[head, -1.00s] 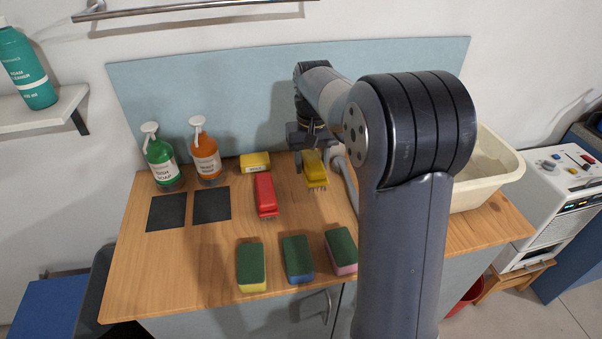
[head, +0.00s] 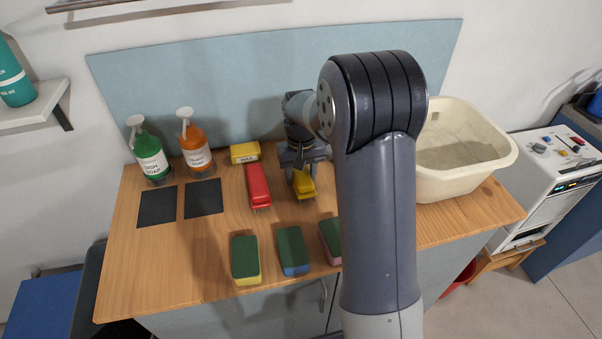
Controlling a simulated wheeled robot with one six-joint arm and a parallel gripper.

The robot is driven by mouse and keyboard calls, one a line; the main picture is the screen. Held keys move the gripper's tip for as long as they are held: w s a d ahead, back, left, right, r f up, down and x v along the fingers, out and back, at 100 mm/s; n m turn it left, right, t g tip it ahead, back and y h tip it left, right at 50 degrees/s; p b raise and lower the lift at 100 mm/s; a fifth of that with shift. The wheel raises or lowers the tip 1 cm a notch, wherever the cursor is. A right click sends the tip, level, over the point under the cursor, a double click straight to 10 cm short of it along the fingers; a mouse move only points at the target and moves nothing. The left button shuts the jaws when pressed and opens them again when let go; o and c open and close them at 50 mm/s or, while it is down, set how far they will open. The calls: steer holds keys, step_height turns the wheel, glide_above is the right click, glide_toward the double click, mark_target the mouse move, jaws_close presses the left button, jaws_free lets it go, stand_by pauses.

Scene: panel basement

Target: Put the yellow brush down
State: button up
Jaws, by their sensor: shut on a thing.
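The yellow brush (head: 303,187) has its bristles facing down and lies just right of the red brush (head: 258,186) on the wooden counter (head: 160,262). My gripper (head: 301,168) is shut on the far part of the yellow brush, which its jaws partly hide. The bristles at the brush's near end are at or very close to the counter top; I cannot tell whether they touch it.
Green and orange soap bottles (head: 195,147) stand at the back left behind two dark squares (head: 203,198). A yellow box (head: 245,152) is behind the red brush. Several sponges (head: 293,250) line the front. A cream basin (head: 462,185) is at right.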

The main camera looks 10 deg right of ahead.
steer(key=shift+f, duration=0.2)
steer(key=o, duration=1.2)
steer(key=shift+r, duration=0.1)
step_height(320, 180, up, 12)
steer(key=shift+r, duration=0.15)
